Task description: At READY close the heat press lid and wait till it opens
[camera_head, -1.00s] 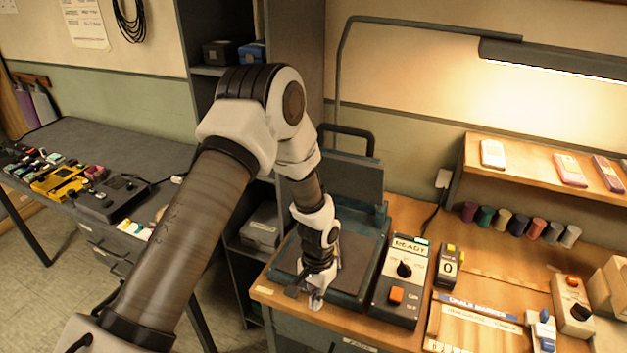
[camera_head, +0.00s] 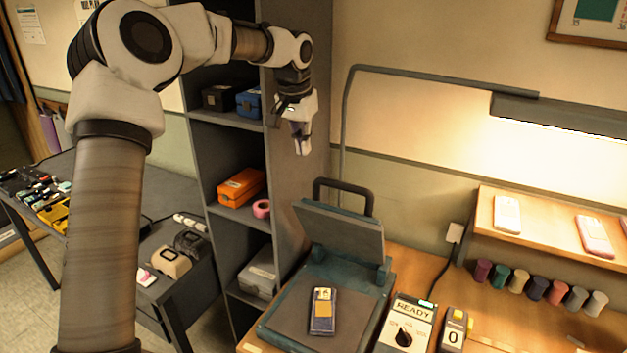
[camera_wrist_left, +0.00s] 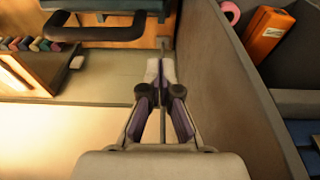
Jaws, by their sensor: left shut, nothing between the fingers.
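The heat press (camera_head: 300,316) stands on the wooden bench with its lid (camera_head: 342,238) raised and tilted back. The lid's dark handle (camera_head: 343,185) sticks up at the top; it also shows in the left wrist view (camera_wrist_left: 95,33). A dark blue piece with an orange patch (camera_head: 322,311) lies on the press bed. The control box beside the press shows READY (camera_head: 413,309) with a green light and a black knob. My left gripper (camera_head: 303,152) is shut and empty, raised above and a little left of the lid handle; its fingertips meet in the left wrist view (camera_wrist_left: 160,62). My right gripper is not in view.
A grey shelf unit (camera_head: 325,120) stands close behind my left gripper, with an orange box (camera_head: 241,187) and a pink roll (camera_head: 262,209) on it. A lamp arm (camera_head: 345,120) rises behind the press. A counter showing 0 (camera_head: 454,338) is right of the control box.

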